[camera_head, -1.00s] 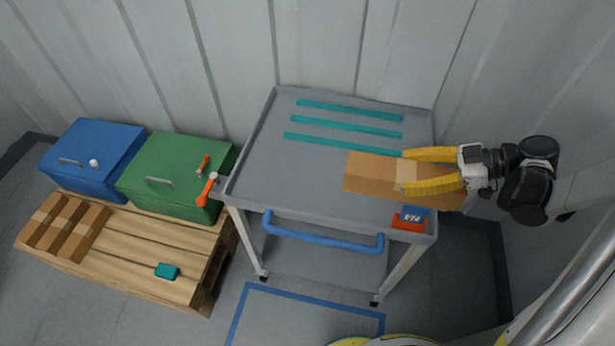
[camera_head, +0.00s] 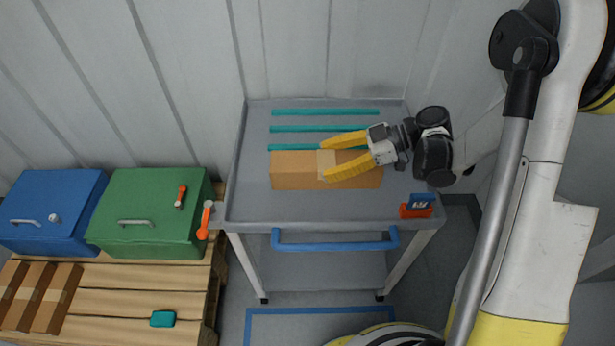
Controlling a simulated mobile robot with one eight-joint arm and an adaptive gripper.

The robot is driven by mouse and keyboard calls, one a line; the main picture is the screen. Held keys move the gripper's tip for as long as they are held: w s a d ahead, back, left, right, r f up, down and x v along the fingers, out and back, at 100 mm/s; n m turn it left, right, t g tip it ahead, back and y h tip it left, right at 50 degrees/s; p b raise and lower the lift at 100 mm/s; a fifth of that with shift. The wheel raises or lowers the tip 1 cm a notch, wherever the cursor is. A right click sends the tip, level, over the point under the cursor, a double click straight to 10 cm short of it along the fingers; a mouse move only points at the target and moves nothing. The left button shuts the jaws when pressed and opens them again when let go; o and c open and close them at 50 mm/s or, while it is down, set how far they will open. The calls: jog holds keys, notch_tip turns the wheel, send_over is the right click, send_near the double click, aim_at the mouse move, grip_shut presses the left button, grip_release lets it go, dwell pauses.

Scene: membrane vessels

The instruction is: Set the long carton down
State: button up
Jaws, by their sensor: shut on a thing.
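The long carton (camera_head: 295,172) is brown cardboard with a paler tape band around its middle. It lies lengthwise left to right over the grey cart top (camera_head: 250,207), just in front of the teal strips. My gripper (camera_head: 323,161) reaches in from the right. Its yellow fingers are shut on the carton near the tape band. Whether the carton's underside touches the cart top or hangs slightly above it, I cannot tell.
Three teal strips (camera_head: 325,112) cross the back of the cart top. An orange and blue item (camera_head: 417,207) sits at its front right corner. A blue handle (camera_head: 335,245) runs along the front. Left stands a pallet with a green box (camera_head: 150,205), a blue box (camera_head: 45,205) and smaller cartons (camera_head: 40,295).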

jog(key=w+a+f, duration=0.1)
jog(key=w+a+f+b, duration=0.1)
jog(key=a+f, duration=0.1)
jog(key=a, duration=0.1)
jog(key=shift+w, duration=0.4)
notch_tip(320, 180, down, 4)
jog(key=b, duration=0.2)
jog(key=shift+a+f+b, duration=0.1)
jog(key=shift+b, duration=0.25)
jog(key=o, duration=1.4)
